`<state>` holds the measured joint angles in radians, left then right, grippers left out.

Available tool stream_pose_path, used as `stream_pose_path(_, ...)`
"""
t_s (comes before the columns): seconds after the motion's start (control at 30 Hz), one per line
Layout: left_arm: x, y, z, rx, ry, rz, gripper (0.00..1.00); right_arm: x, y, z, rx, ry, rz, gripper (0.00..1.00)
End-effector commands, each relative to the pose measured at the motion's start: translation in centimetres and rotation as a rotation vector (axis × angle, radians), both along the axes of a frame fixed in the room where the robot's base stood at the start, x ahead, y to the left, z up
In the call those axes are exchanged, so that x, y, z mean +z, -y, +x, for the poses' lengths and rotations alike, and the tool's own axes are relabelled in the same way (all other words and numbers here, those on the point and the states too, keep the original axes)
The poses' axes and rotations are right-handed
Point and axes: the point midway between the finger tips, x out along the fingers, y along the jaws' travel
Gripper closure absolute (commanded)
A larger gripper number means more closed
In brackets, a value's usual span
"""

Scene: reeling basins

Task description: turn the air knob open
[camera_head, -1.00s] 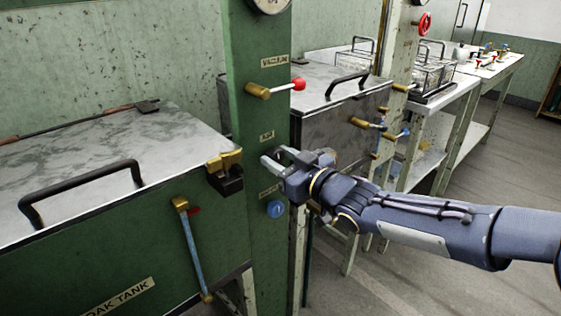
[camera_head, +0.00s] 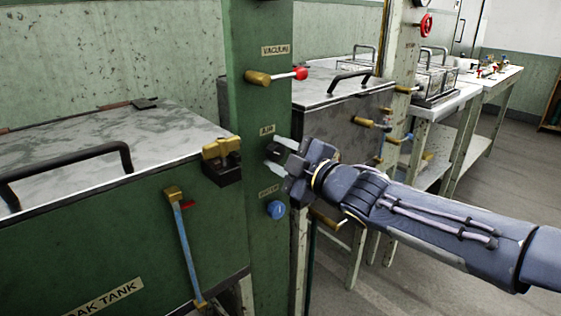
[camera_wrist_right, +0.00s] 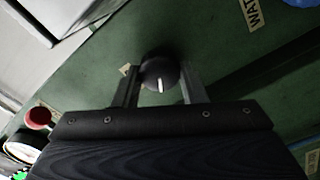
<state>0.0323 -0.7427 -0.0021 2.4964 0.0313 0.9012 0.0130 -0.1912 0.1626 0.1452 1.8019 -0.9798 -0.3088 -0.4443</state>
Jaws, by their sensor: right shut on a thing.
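The air knob (camera_wrist_right: 160,73) is a dark round knob with a white pointer mark, on the green post (camera_head: 258,115). It sits between the two fingers of my right gripper (camera_wrist_right: 158,90) in the right wrist view, and the gripper is shut on it. In the head view the right gripper (camera_head: 283,152) is against the post just below the AIR label (camera_head: 267,130), and the knob is mostly hidden by the fingers. My left gripper is not in view.
Above is the vacuum valve with a red-tipped lever (camera_head: 300,73). Below is the blue water knob (camera_head: 276,209). A brass latch (camera_head: 221,148) on the soak tank (camera_head: 95,260) is close on the left. A dark metal tank (camera_head: 340,125) stands behind at the right.

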Motion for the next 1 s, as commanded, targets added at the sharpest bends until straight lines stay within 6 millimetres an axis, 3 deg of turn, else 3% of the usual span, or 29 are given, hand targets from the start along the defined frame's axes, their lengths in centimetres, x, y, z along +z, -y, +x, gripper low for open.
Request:
stream_pose_path(0.5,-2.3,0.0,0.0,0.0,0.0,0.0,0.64,-0.3,-0.1,-0.1,0.001,0.244,-0.336,0.85)
stream_pose_path(1.0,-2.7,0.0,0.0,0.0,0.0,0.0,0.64,-0.3,-0.1,-0.1,0.002,0.323,-0.446,0.85)
